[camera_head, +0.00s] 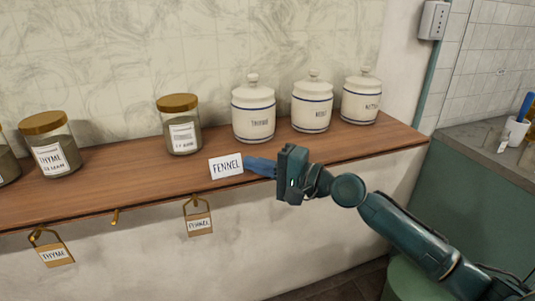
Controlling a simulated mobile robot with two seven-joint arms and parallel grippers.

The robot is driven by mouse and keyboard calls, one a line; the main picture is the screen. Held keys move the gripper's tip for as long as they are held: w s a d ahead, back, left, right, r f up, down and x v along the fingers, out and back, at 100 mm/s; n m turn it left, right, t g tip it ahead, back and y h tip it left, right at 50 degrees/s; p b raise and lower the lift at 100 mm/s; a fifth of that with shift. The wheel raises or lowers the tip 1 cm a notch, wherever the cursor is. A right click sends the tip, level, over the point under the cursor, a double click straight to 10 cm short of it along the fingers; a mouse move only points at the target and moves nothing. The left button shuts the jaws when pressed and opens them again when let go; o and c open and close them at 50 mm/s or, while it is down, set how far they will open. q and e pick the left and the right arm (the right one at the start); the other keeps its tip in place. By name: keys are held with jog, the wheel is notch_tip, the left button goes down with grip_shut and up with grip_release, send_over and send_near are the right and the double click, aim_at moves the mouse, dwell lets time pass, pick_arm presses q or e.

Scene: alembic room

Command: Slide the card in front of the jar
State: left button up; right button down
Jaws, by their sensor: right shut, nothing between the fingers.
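A white card (226,166) lettered FENNEL stands near the front edge of the wooden shelf. A glass jar (184,139) with a gold lid, a white label and dark contents stands behind the card and to its left. The label is too small to read. My right gripper (250,165) is shut and empty, its blue fingertips beside the card's right edge. I cannot tell whether they touch it. My left gripper is out of view.
White ceramic jars (254,109) stand at the back right. A THYME jar (50,145) stands to the left. Hanging tags (198,221) are on hooks under the shelf edge. The shelf (115,168) is clear between the thyme jar and the gold-lidded jar.

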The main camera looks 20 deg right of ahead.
aim_at(217, 170)
jog(key=a+p, duration=0.1)
jog(key=a, duration=0.1)
jog(key=a+p, duration=0.3)
jog(key=a, duration=0.1)
jog(key=shift+a+r+p, duration=0.3)
jog(key=shift+r+p, duration=0.05)
jog(key=shift+r, duration=0.05)
jog(key=shift+s+a+f, duration=0.1)
jog(key=shift+a+f, duration=0.05)
jog(key=shift+a, duration=0.25)
jog(key=shift+a+f, duration=0.15)
jog(key=shift+a, duration=0.05)
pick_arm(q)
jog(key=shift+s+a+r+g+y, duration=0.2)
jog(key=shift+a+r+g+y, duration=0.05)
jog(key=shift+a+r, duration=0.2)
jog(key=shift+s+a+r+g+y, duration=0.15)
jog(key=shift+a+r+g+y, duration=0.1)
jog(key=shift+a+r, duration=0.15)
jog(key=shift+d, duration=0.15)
pick_arm(e)
jog(key=shift+d, duration=0.15)
